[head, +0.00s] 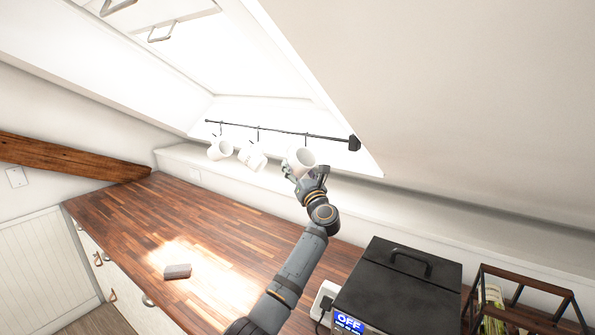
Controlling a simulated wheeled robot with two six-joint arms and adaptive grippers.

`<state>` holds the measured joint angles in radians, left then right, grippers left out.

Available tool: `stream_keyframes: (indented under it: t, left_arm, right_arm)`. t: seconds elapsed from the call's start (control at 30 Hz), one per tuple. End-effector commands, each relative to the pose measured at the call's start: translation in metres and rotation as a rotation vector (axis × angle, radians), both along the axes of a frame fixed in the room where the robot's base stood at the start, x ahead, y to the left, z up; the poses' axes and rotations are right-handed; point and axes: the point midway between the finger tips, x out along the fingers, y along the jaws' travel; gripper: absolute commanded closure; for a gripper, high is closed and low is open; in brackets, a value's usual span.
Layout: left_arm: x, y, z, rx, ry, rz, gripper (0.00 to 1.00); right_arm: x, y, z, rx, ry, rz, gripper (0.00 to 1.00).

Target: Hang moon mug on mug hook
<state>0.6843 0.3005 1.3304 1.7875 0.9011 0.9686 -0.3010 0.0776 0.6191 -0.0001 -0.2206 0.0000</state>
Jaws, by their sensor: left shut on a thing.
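A dark rail (280,131) with small hooks runs under the skylight. Two white mugs hang from it, one at the left (219,150) and one in the middle (252,158). My left gripper (304,176) is shut on a third white mug, the moon mug (302,157), and holds it just below the right part of the rail. Its opening faces my camera and no moon marking can be made out. A mug hook (306,138) is right above this mug; I cannot tell whether the handle touches it. My right gripper is not in view.
A wooden counter (150,220) lies below, mostly clear, with a small grey block (177,271) on it. The sloped ceiling (430,110) closes in beside the rail.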

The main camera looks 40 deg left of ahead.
Motion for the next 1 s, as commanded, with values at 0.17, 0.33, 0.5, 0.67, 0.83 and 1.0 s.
stream_keyframes:
  t: [0.17, 0.33, 0.5, 0.67, 0.83, 1.0]
  left_arm:
    - [0.000, 0.000, 0.001, 0.001, -0.002, 0.000, 0.78]
    - [0.002, -0.001, -0.001, 0.001, -0.003, 0.000, 0.78]
    - [0.005, -0.002, -0.001, 0.001, -0.003, 0.000, 0.78]
    - [0.005, -0.002, 0.000, 0.001, -0.002, 0.000, 0.78]
    - [0.005, -0.002, -0.001, 0.001, -0.002, 0.000, 0.78]
    - [0.007, -0.001, -0.002, 0.001, -0.002, 0.000, 0.78]
  right_arm:
    - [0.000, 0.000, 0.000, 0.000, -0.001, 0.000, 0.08]
    - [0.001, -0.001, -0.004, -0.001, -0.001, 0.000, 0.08]
    - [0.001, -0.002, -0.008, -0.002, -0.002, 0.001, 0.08]
    - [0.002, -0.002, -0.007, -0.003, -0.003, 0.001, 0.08]
    - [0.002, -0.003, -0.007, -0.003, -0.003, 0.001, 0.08]
    - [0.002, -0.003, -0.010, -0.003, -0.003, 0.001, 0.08]
